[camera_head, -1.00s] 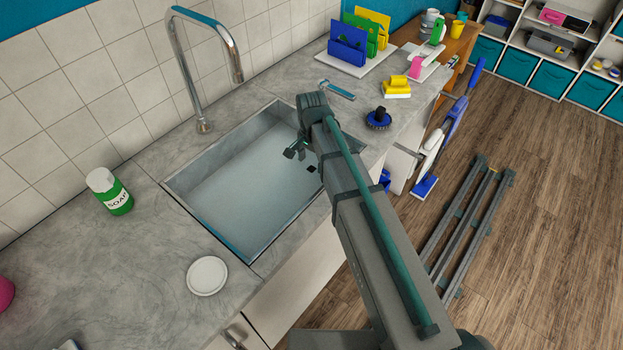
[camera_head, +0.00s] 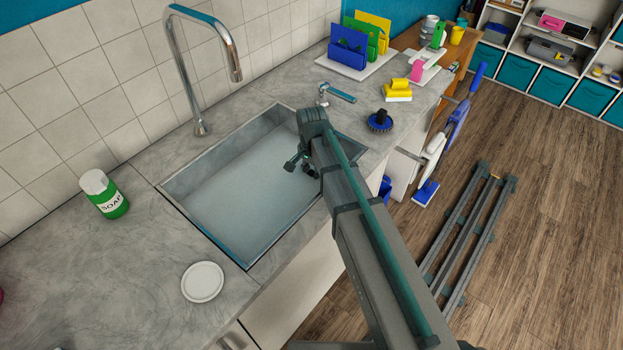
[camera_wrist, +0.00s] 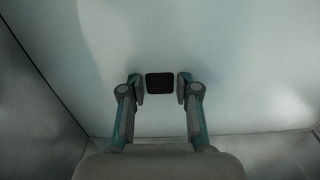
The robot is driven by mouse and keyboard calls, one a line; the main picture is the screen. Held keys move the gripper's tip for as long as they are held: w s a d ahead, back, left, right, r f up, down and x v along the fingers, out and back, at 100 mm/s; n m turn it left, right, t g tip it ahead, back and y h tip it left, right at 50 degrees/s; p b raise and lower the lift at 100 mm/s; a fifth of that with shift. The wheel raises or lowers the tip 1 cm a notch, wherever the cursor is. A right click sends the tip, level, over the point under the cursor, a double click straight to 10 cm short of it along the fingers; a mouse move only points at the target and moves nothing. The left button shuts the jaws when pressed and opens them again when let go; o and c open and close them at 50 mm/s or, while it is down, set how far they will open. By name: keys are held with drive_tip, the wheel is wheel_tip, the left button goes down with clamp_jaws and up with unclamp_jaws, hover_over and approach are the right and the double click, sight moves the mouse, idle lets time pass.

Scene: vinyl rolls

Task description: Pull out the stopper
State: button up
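The stopper (camera_wrist: 160,83) is a small dark block with rounded corners at the far end of the sink (camera_head: 217,241). In the wrist view my gripper (camera_wrist: 160,88) is open, with one finger on each side of the stopper. Narrow gaps show between the pads and the stopper, and I cannot tell its height against the fingertips. In the head view my gripper (camera_head: 299,165) is inside the sink near its right wall, and the stopper is hidden behind it. The pale sink floor may be under water; I cannot tell.
A tall chrome tap (camera_head: 181,65) stands behind the sink. A soap bottle (camera_head: 104,195) and a white round dish (camera_head: 202,282) are on the near counter. A blue brush (camera_head: 380,121), a small tap handle (camera_head: 341,95) and a yellow sponge (camera_head: 398,90) lie beyond the sink.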

sight(312, 173)
clamp_jaws()
drive_tip(key=shift+r, duration=0.1)
drive_tip(key=shift+r+p, duration=1.65)
drive_tip(key=shift+r, duration=0.55)
